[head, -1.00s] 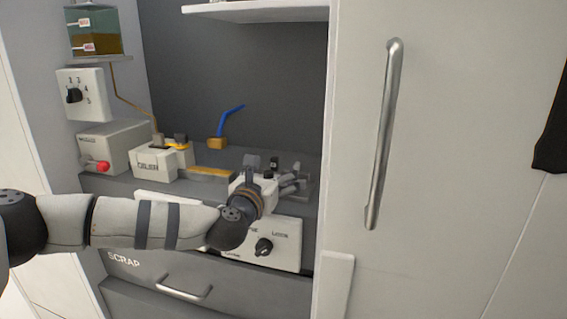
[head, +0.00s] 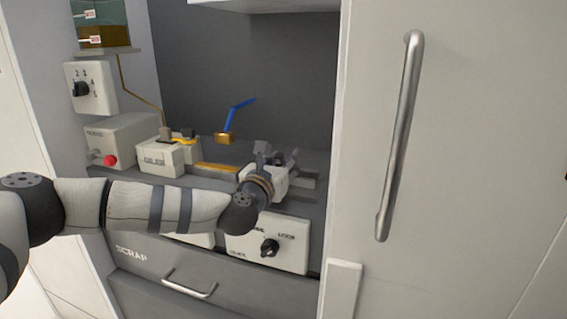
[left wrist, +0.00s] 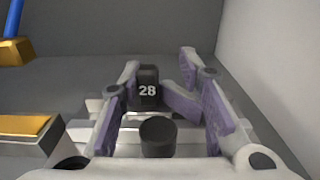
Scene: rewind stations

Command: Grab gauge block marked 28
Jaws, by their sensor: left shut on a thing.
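The gauge block marked 28 (left wrist: 148,90) is a small dark upright block with white digits. In the left wrist view it stands between the purple-padded fingers of my left gripper (left wrist: 150,98), which is shut on it. In the head view my left gripper (head: 283,168) is at the right part of the grey bench, and the block is too small there to tell clearly. A dark round knob (left wrist: 158,137) is nearer the wrist camera, on pale stepped surfaces. My right gripper is not in view.
A white panel with a dial (head: 268,243) is below my wrist. A tall white cabinet door with a handle (head: 400,140) stands close at right. A brass block with a blue lever (head: 226,137), a white labelled unit (head: 160,158) and a red-knobbed box (head: 120,140) are at left.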

